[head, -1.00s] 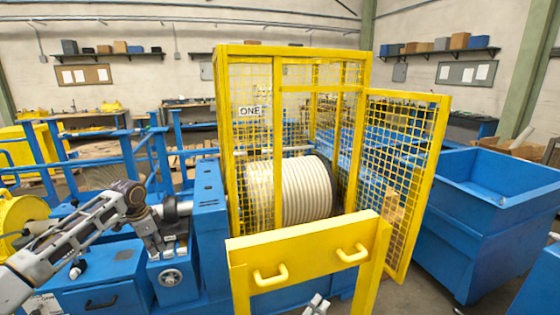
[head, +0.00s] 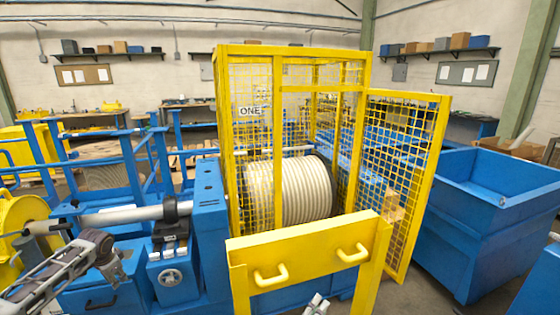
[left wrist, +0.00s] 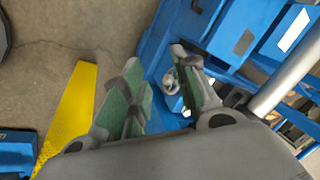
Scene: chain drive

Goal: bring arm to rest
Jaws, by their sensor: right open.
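My left gripper (head: 116,272) is at the lower left of the head view, in front of the blue machine frame (head: 210,215). In the left wrist view its two green-padded fingers (left wrist: 153,65) are apart, with nothing between them. A light grey bar (head: 125,215) lies level behind it, with its right end at a dark collar (head: 170,209) beside the frame. My right gripper (head: 317,304) only just shows at the bottom edge, open, below the yellow gate panel. A drum wound with cream rope (head: 300,190) sits inside the yellow mesh cage (head: 225,130).
The mesh door (head: 400,160) stands open to the right. A blue bin (head: 490,215) stands beyond it. A yellow panel with two handles (head: 310,255) is in front of the cage. A small handwheel (head: 170,278) is close to my left gripper. Concrete floor shows between door and bin.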

